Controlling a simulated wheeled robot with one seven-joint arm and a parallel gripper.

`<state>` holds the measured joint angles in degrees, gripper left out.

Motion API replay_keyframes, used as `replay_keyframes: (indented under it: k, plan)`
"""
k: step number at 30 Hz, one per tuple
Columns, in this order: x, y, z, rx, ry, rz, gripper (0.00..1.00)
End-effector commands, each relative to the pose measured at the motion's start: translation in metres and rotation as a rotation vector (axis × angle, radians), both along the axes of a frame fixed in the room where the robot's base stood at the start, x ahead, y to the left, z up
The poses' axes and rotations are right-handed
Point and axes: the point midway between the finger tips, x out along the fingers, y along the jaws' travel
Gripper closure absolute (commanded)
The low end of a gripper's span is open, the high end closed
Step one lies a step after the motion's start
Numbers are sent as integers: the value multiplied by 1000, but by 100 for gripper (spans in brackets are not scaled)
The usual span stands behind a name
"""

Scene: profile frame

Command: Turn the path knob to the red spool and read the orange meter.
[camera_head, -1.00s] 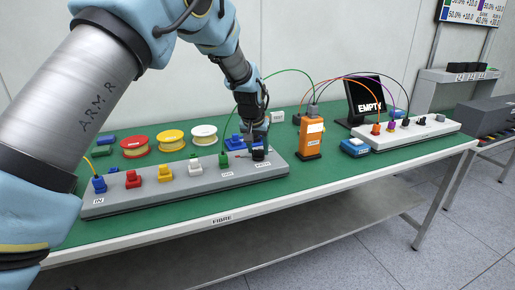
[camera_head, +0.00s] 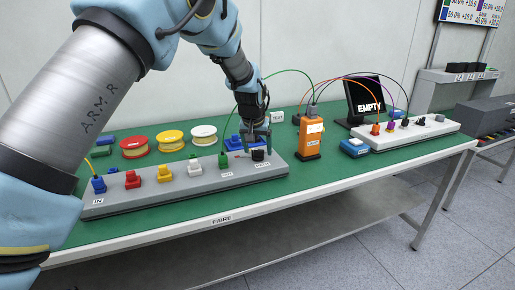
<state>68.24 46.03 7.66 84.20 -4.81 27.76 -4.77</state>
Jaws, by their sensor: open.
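The black path knob (camera_head: 258,154) sits at the right end of the long grey panel (camera_head: 140,203), with a small label in front of it. My gripper (camera_head: 257,142) is open just above and behind the knob; I cannot tell whether its fingers touch it. The knob's pointing direction is too small to read. The red spool (camera_head: 134,147) lies on the green bench behind the panel, left of a yellow spool (camera_head: 170,140) and a white spool (camera_head: 204,135). The orange meter (camera_head: 311,139) stands upright right of the panel; its reading is not legible.
Blue, red, yellow, white and green connectors line the panel left of the knob. A second panel (camera_head: 430,130) with fibre leads, a blue box (camera_head: 354,148) and a black screen reading EMPTY (camera_head: 364,98) stand to the right. Green and orange leads arch over the bench (camera_head: 300,180).

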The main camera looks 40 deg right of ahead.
Motion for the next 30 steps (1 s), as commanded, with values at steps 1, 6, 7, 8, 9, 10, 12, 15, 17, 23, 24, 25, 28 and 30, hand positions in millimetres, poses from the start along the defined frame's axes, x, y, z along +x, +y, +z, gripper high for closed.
replay_keyframes:
  k: [1, 6, 7, 8, 9, 10, 12, 15, 17, 23, 24, 25, 28, 30]
  plan:
    - [0, 0, 0, 0, 0, 0, 18]
    - [-1, 2, 6, -1, -1, -1, 18]
    - [-2, 2, 9, -1, -1, -1, 18]
    - [-3, 4, 13, -3, -1, -1, 18]
    - [-4, 6, 19, -3, -1, -1, 18]
    - [-6, 8, 23, -3, -1, -1, 18]
    - [-9, 12, 36, -4, -2, 0, 18]
    - [-13, 19, 55, -5, -2, 1, 18]
    - [-16, 22, 66, -4, -2, 0, 18]
    - [-22, 31, 92, -2, 0, 0, 18]
    - [-22, 32, 94, -1, -1, 0, 18]
    - [-23, 33, 96, -1, -1, 0, 18]
    - [-24, 34, 99, 0, 0, 0, 18]
    - [-24, 34, 100, 0, 0, 0, 18]
